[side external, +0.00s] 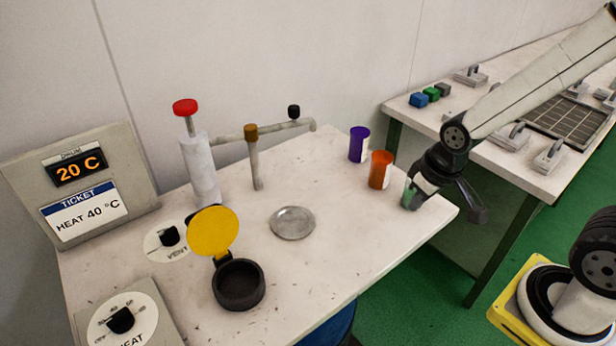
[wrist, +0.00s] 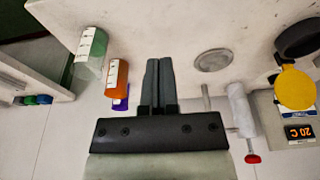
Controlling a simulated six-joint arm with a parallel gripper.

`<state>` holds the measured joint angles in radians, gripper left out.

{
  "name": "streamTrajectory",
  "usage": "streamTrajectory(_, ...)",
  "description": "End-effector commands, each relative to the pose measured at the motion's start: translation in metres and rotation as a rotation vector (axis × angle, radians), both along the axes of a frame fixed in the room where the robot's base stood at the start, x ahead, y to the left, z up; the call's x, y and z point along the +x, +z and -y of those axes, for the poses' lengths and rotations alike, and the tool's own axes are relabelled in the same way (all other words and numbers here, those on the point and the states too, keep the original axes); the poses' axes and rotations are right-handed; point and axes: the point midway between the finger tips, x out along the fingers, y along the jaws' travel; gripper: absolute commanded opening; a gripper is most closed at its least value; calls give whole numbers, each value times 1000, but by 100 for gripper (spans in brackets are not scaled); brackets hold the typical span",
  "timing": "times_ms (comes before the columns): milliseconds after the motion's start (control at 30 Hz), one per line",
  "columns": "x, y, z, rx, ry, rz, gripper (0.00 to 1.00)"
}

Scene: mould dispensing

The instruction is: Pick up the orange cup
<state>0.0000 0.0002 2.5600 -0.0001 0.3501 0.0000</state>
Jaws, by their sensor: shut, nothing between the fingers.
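The orange cup (side external: 380,170) stands upright on the white table, between a purple cup (side external: 359,145) and a green cup (side external: 408,192). My gripper (side external: 416,199) is at the table's right end, to the right of the orange cup, and partly hides the green cup. In the wrist view, my gripper's two fingers (wrist: 158,62) are together and empty. There the orange cup (wrist: 117,78) lies left of the fingers, apart from them. The green cup (wrist: 90,46) is further left, and the purple cup (wrist: 121,104) is partly hidden behind the orange one.
A metal dish (side external: 292,222) lies mid-table. A black pot with a yellow lid (side external: 214,232), a red-topped dispenser (side external: 199,167) and dial panels stand to the left. A second table (side external: 400,103) behind holds small blocks. The table between dish and orange cup is clear.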

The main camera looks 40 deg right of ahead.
Motion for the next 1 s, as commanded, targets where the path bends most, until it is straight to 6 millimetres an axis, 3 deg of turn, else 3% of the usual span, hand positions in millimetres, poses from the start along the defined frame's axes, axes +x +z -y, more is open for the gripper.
streamTrajectory(333, 0, 0, 0, 0, 0, 0, 3)
streamTrajectory(633, 0, 0, 0, 0, 0, 0, 98)
streamTrajectory(1000, 1, -2, 0, -12, 23, -14, 100)
